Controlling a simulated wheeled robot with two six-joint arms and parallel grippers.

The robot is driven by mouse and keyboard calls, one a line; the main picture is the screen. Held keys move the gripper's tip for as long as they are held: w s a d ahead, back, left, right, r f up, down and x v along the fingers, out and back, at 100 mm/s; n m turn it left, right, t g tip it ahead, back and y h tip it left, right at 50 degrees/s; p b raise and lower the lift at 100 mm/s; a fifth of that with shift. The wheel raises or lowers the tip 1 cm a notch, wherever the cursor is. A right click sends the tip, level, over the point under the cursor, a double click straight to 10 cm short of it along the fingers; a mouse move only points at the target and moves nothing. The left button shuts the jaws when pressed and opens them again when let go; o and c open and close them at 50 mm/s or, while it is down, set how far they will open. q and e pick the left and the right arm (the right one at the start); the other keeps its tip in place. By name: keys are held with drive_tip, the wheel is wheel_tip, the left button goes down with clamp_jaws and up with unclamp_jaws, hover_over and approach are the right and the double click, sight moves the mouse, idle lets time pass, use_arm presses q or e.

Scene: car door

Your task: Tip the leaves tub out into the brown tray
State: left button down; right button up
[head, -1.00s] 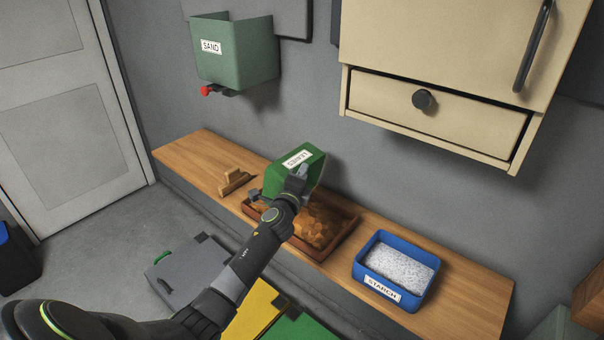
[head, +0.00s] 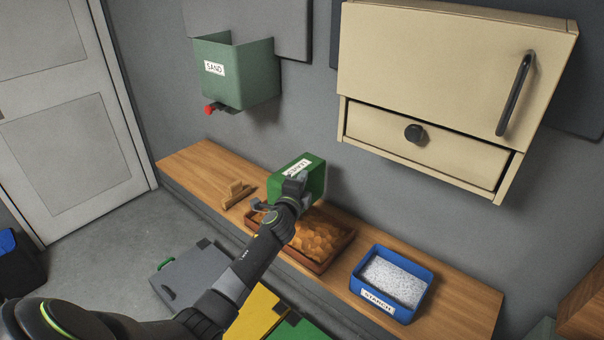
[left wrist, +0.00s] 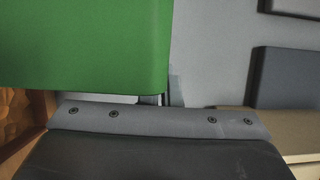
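The green leaves tub (head: 318,178) is in the middle of the head view, tilted, above the brown tray (head: 345,243). Its label (head: 297,172) faces the camera; its inside is hidden. Brown-orange leaves (head: 318,241) lie in the tray. My left gripper (head: 285,196) is shut on the tub's near side. In the left wrist view the tub's green wall (left wrist: 80,45) fills the upper left, and a bit of leaves (left wrist: 12,125) shows at the left edge. My right gripper is not in view.
The tray stands on a wooden bench (head: 450,308). A blue starch tub (head: 408,307) stands to its right and a small wooden object (head: 237,194) to its left. A green sand bin (head: 245,75) and a beige cabinet (head: 430,75) hang on the wall above.

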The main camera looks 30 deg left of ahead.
use_arm(q)
drive_tip(key=n+p, duration=0.2)
drive_tip(key=p, duration=0.1)
drive_tip(key=r+n+g+p, duration=0.1)
drive_tip(key=n+p, duration=0.1)
drive_tip(key=p, duration=0.1)
drive_tip(key=shift+h, duration=0.3)
drive_tip(key=n+p, duration=0.1)
drive_tip(key=p, duration=0.1)
drive_tip(key=n+g+h+p, duration=0.1)
drive_tip(key=n+p, duration=0.1)
drive_tip(key=p, duration=0.1)
drive_tip(key=shift+r+g, duration=0.25)
drive_tip(key=shift+g, duration=0.05)
drive_tip(key=shift+n, duration=0.3)
drive_tip(key=shift+r+n+g+h, duration=0.35)
drive_tip(key=shift+n+h, duration=0.25)
drive_tip(key=shift+n, duration=0.2)
